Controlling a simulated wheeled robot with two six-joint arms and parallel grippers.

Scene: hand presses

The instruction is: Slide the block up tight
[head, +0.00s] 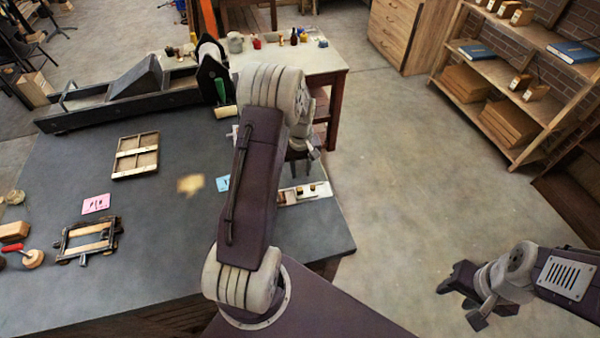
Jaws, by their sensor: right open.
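A pale, narrow tray (291,198) lies near the right edge of the dark table. Small wooden and dark blocks (313,188) sit in it, and part of it is hidden behind my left arm. My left gripper (300,170) points down just above the tray; its fingers are small and partly covered by my wrist, so I cannot tell whether they are open or touch a block. My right gripper (470,302) is open and empty over the floor at the lower right, far from the table.
A hand press (130,97) stands along the table's back. A wooden frame (136,156), a clamp-like frame (88,240), a pink card (96,203) and a red-handled tool (30,257) lie to the left. Shelves (500,85) stand at right; the floor between is clear.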

